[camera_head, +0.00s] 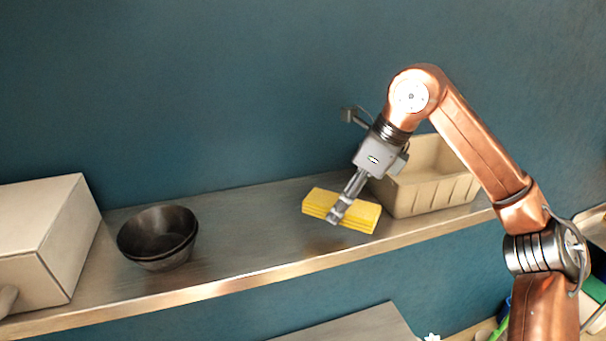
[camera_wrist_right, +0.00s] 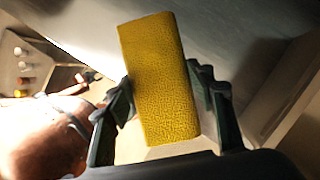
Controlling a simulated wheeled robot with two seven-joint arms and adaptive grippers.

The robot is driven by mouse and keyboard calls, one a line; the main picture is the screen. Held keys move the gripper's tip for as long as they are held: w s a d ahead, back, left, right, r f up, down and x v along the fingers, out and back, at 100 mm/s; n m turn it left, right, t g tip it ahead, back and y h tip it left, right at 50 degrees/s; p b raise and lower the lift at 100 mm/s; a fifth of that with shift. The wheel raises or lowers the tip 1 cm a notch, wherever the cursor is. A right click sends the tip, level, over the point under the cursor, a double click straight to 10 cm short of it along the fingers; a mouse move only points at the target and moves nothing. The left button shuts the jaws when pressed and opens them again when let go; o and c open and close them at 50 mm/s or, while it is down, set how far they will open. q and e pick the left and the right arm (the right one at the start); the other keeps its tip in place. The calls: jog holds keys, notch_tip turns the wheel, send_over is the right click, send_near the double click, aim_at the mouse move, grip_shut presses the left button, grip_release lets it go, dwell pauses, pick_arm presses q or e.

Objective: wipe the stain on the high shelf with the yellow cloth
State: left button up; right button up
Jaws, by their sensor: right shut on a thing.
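The yellow cloth (camera_head: 361,215) is a folded, layered block on or just above the high shelf (camera_head: 250,250), near its front edge. My right gripper (camera_head: 338,212) comes down from above and is shut on the cloth. In the right wrist view the cloth (camera_wrist_right: 158,80) sits between the two dark fingers (camera_wrist_right: 160,98). I see no clear stain on the visible part of the shelf; the patch under the cloth is hidden. My left gripper is not in view.
A beige ribbed bin (camera_head: 435,185) stands on the shelf just right of the cloth. Dark stacked bowls (camera_head: 158,237) and a pale box (camera_head: 45,240) stand at the left. The shelf is bare between the bowls and the cloth. A teal wall (camera_head: 220,90) rises behind.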

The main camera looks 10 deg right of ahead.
jog(key=shift+v, duration=0.95)
jog(key=shift+w+a+r, duration=0.15)
jog(key=shift+a+r, duration=0.05)
jog(key=shift+r, duration=0.35)
jog(key=shift+a, duration=0.1)
